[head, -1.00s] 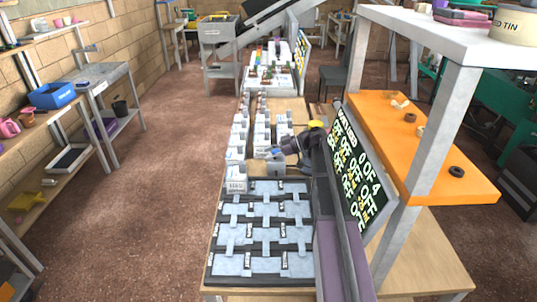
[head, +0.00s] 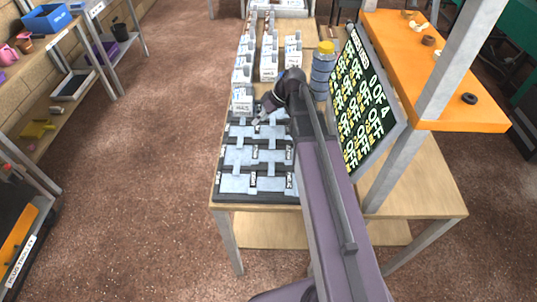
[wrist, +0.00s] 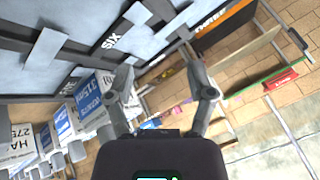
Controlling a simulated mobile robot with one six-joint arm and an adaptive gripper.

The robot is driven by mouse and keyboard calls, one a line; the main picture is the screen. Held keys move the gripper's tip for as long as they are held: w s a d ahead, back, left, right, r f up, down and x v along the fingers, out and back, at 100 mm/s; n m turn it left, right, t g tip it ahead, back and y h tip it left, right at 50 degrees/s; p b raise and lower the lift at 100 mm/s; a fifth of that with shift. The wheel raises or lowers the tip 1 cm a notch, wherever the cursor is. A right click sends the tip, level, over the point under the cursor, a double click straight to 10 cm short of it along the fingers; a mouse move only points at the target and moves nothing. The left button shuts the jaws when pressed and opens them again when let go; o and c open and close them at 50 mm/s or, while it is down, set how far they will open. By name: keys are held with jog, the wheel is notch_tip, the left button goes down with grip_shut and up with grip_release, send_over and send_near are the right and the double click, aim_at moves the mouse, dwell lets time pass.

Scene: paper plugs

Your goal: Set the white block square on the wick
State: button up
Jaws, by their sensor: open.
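Several white labelled blocks (head: 242,98) stand in rows behind the dark tray (head: 222,190); I cannot tell which one the task means. In the wrist view, blocks with blue labels (wrist: 90,95) stand to the left of my fingers. Pale blue-grey pads joined by narrow strips (head: 254,178) lie on the tray; a strip also shows in the wrist view (wrist: 46,48). I cannot tell which strip is the wick. My gripper (head: 262,112) is over the tray's back part, near the closest block. In the wrist view my gripper (wrist: 162,78) is open, with nothing between its fingers.
A blue jar with a yellow lid (head: 324,70) and a black board reading "0 OF 4" with several "OFF" lines (head: 362,100) stand right of the blocks. An orange shelf (head: 470,112) is further right. Floor left of the table is clear.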

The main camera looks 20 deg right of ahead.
jog(key=s+f+m+h, duration=0.1)
jog(key=s, duration=0.1)
jog(key=s+a+m+h, duration=0.1)
jog(key=s, duration=0.2)
jog(key=s+f+m+h, duration=0.1)
jog(key=s, duration=0.2)
jog(key=shift+a+f+m+g+h, duration=0.3)
jog(key=shift+a+g, duration=0.1)
jog(key=s+m+h, duration=0.1)
jog(key=s+m, duration=0.1)
jog(key=s, duration=0.1)
jog(key=s+h, duration=0.1)
jog(key=shift+s+d+f+m+h, duration=0.1)
jog(key=shift+s+f+m+h, duration=0.2)
jog(key=shift+f+m, duration=0.1)
jog(key=shift+s+d+m+h, duration=0.25)
jog(key=shift+s+m+h, duration=0.15)
jog(key=shift+s+m, duration=0.15)
